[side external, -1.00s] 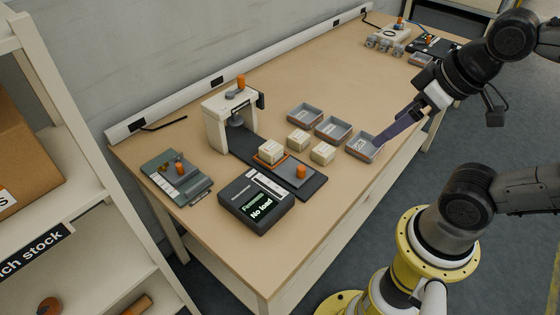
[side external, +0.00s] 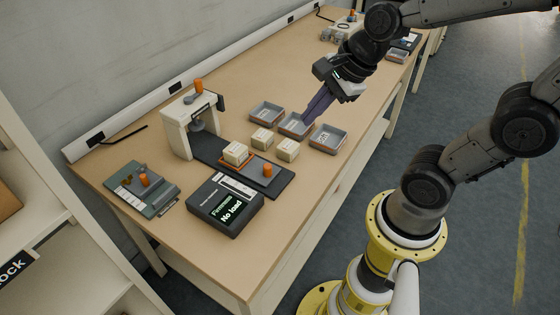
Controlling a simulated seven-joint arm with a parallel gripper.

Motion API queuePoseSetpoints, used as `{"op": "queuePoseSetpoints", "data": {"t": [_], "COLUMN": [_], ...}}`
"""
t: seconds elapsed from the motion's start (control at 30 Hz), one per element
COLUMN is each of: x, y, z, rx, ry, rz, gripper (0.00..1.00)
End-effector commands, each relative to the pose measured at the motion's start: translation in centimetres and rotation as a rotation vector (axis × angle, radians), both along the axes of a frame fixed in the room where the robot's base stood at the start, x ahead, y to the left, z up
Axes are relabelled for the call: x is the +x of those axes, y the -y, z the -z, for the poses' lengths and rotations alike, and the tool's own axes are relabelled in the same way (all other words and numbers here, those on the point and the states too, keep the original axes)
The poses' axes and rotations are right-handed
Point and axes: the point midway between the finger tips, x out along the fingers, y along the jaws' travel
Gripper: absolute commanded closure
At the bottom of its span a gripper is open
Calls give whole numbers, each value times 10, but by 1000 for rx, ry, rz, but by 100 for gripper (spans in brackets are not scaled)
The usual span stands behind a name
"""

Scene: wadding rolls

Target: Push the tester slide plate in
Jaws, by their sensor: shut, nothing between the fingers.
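The tester (side external: 178,126) is a cream press with an orange knob on top, standing at the back left of the bench. A dark slide track (side external: 213,158) runs from under the press toward the front right. The slide plate (side external: 252,165), orange-edged, sits out on this track, clear of the press head. A cream wadding block (side external: 235,151) rests on it, and an orange knob (side external: 267,170) stands at its outer end. My gripper (side external: 307,117) is shut and empty, its purple fingers pointing down over the middle grey tray (side external: 287,132), well right of the plate.
Two more grey trays (side external: 266,112) (side external: 328,139) flank the middle one. Two cream blocks (side external: 262,138) (side external: 288,149) stand between trays and track. A green-grey device (side external: 142,187) stands left.

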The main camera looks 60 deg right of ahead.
Motion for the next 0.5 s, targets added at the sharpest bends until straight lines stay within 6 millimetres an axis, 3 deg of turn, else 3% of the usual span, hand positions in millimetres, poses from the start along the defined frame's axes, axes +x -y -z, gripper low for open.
{"op": "queuePoseSetpoints", "data": {"t": [0.1, 0.2, 0.33, 0.5], "x": [17, 25, 26, 23], "y": [12, 22, 31, 37], "z": [30, 55, 80, 95], "rx": [163, 242, 261, 261], "ry": [-108, -187, -268, -317], "rz": [335, 533, 615, 643], "gripper": [100, 100, 100, 100]}}
